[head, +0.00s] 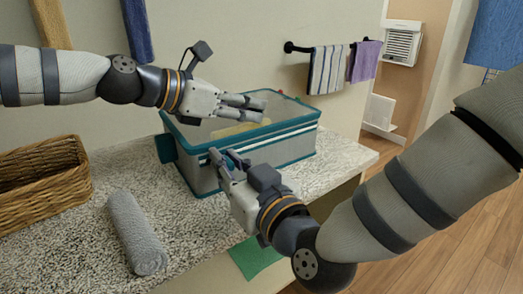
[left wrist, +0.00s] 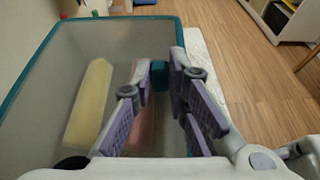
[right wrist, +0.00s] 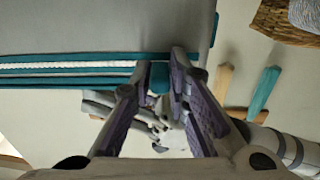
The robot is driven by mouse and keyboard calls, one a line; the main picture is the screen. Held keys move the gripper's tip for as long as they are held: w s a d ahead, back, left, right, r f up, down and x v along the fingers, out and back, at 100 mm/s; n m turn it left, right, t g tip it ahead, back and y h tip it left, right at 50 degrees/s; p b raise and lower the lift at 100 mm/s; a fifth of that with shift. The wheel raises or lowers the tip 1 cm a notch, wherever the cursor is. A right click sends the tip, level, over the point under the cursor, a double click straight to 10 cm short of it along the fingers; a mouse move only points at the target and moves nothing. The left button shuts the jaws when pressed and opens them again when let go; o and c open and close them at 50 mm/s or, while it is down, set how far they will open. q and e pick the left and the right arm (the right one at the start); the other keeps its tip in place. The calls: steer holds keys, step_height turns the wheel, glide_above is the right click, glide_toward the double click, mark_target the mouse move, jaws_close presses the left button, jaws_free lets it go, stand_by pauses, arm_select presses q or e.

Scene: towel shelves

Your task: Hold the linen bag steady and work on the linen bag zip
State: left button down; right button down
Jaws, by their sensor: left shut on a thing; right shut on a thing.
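The linen bag (head: 292,150) is a grey box with teal trim, standing on the counter. Its translucent top shows a yellow roll (left wrist: 90,100) and a pink roll (left wrist: 140,125) inside. A white zip line (right wrist: 70,66) between teal bands runs along its side. My left gripper (head: 262,108), above the bag's top, is shut on a small teal piece (left wrist: 160,76). My right gripper (head: 218,160), at the bag's near left corner, is shut on a teal tab (right wrist: 159,78) beside the zip line's end. I cannot tell which piece is the zip pull.
A wicker basket (head: 40,185) and a rolled grey towel (head: 136,232) lie on the speckled counter (head: 85,240) to the left. Towels (head: 328,72) hang on a wall rail behind.

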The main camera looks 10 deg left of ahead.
mark_target(202, 159)
steer(key=shift+s+a, duration=1)
steer(key=shift+a, duration=0.2)
steer(key=c, duration=1.6)
jaws_free()
steer(key=shift+s, duration=0.1)
steer(key=v, duration=0.7)
steer(key=shift+d, duration=0.2)
steer(key=shift+s, duration=0.1)
